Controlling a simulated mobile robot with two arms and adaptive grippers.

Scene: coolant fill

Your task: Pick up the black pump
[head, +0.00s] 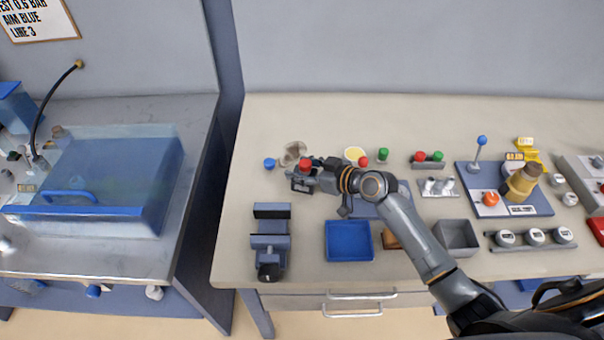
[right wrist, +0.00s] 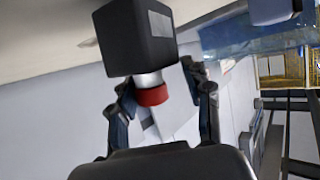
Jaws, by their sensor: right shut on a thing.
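The black pump (right wrist: 135,38) is a dark block with a pale label, a silver neck and a red collar. In the right wrist view it sits between the fingers of my right gripper (right wrist: 162,92), which is shut on it around the neck and collar. In the head view my right gripper (head: 312,174) is over the back left of the beige bench, and the pump (head: 301,184) shows as a small dark block at its tip, partly hidden by the gripper. I cannot tell whether the pump touches the bench. My left gripper is not in view.
A blue tray (head: 349,241), a grey bin (head: 457,238) and a blue-grey vise-like fixture (head: 270,240) stand near the front. A clear-lidded blue box (head: 110,180) stands on the left bench.

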